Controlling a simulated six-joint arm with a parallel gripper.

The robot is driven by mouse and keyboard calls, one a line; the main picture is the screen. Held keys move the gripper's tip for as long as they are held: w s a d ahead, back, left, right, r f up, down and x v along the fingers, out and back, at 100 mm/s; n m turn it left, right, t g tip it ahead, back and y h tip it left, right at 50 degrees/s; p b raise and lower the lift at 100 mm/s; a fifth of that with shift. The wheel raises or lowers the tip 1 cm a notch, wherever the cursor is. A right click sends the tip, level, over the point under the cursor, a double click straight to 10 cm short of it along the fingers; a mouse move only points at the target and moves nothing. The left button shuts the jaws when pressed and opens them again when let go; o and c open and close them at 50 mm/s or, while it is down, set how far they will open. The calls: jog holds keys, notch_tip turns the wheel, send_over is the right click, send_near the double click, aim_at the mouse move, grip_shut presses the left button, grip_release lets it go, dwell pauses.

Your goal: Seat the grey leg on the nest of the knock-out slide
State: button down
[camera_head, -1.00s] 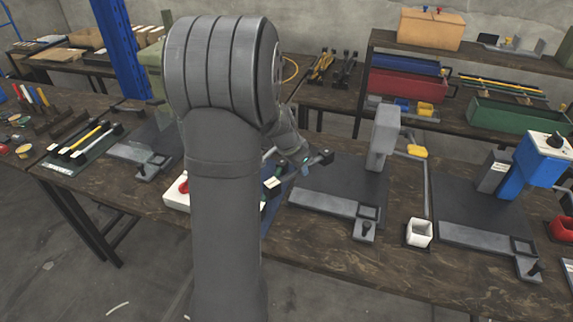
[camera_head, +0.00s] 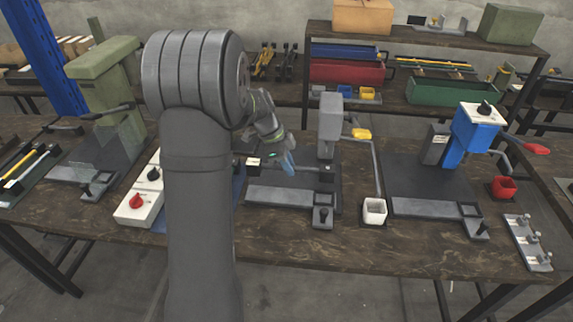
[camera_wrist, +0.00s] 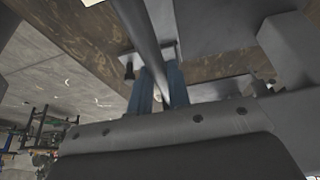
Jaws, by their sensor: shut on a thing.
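My gripper (camera_head: 288,164) has blue fingers. In the wrist view the leg (camera_wrist: 142,32) runs between the blue fingers (camera_wrist: 160,90). The middle press has a grey slide (camera_head: 280,198) along its front, with a square nest (camera_head: 324,198) and a black knob at its right end. The other presses have similar slides, at left (camera_head: 75,175) and right (camera_head: 425,207). I cannot tell by a label which is the knock-out slide.
A green press (camera_head: 105,70) stands at left and a blue press (camera_head: 470,138) at right. A white control box (camera_head: 140,205) is partly behind my arm.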

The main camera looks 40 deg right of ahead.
jog(key=shift+f, duration=3.7)
jog(key=shift+f, duration=0.65)
jog(key=c, duration=1.3)
grip_release()
jog(key=v, duration=1.7)
jog(key=shift+a+r, duration=0.1)
jog(key=shift+r, duration=0.1)
jog(key=shift+f, duration=0.15)
